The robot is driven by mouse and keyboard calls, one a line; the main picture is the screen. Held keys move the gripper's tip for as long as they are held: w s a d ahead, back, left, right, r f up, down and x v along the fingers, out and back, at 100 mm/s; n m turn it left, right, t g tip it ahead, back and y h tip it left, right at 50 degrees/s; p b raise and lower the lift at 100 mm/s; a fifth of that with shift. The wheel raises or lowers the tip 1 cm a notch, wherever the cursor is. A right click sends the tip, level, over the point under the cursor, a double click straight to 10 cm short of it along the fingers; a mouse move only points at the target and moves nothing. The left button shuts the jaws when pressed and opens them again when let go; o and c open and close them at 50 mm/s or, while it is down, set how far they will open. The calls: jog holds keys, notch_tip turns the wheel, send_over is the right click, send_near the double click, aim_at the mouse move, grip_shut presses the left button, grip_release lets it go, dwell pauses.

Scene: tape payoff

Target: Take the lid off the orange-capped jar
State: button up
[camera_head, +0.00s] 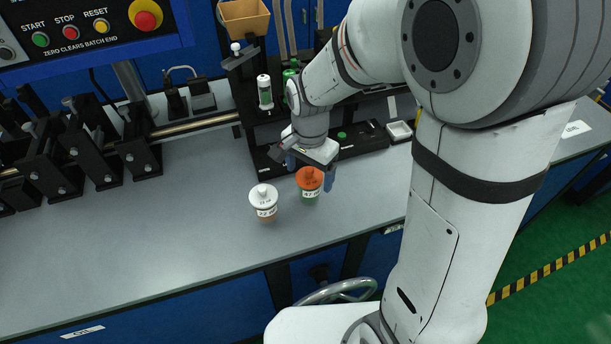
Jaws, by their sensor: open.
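The orange-capped jar (310,183) stands upright on the grey bench, its orange lid on top of a green lower part with a white label. My gripper (311,177) is at the jar from above and behind. Its blue-grey fingers are open, one to the left of the lid and one to the right. I cannot tell whether either finger touches the lid. A white-capped jar (264,203) with a brownish lower part stands just left of the orange-capped one.
A black rack with vials (265,91) stands behind the jars. Black clamp fixtures (137,143) and a control panel (90,30) are on the left. A small white tray (399,131) lies to the right. The bench (150,235) is clear at front left.

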jog(key=c, duration=1)
jog(key=shift+r, duration=0.1)
jog(key=shift+c, duration=0.2)
